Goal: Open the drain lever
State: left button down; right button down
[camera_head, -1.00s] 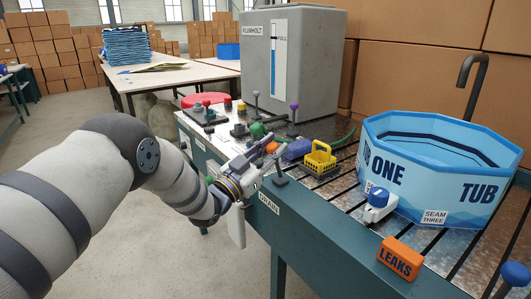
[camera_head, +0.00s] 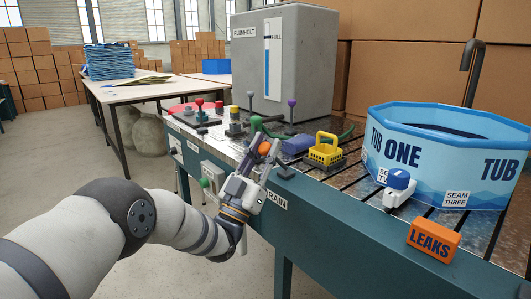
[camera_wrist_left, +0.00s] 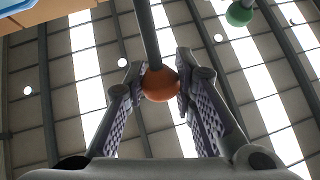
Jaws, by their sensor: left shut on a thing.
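The drain lever shows as an orange ball knob (camera_head: 265,148) on a dark rod, near the black base (camera_head: 286,173) at the table's front edge. A partly hidden label ending in "RAIN" (camera_head: 277,200) is on the edge below it. My left gripper (camera_head: 262,152) is at the knob, shut on it. In the left wrist view the orange knob (camera_wrist_left: 160,83) sits between the tips of the two fingers, with the rod running up out of frame. The gripper hides part of the lever in the head view. My right gripper is not in view.
The blue tub (camera_head: 400,150) and an orange "LEAKS" block (camera_head: 434,240) are to the right. The grey tank (camera_head: 310,70) stands behind.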

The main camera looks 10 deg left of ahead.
pick_arm(q)
jog(key=c, duration=1.3)
grip_release()
jog(key=v, duration=1.2)
jog(key=shift+w, duration=0.1)
